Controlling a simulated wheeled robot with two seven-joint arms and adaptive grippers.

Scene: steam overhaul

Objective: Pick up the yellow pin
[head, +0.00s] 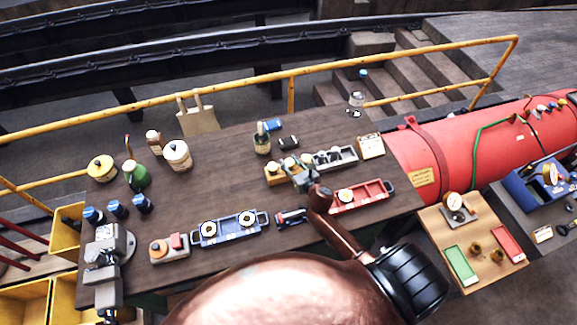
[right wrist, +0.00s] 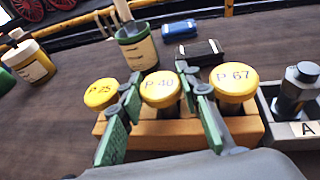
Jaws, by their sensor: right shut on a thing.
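Three yellow round-headed pins stand in a row in a wooden block (right wrist: 180,135) on the bench. In the right wrist view they are marked P 25 (right wrist: 101,93), P 40 (right wrist: 161,88) and P 67 (right wrist: 234,80). My right gripper (right wrist: 160,100) has its green-padded fingers on either side of the P 40 pin and is shut on it. The pin's head is level with its neighbours, and its lower part is hidden. In the head view the block (head: 275,181) is partly hidden by my right gripper (head: 302,178). My left gripper is not in view.
A grey holder (head: 347,157) stands right of the block. A red tray (head: 375,196) and a blue tray (head: 228,238) lie nearer. A brush pot (head: 262,144) and dark box (head: 289,142) stand behind. The bench's left middle (head: 205,185) is clear.

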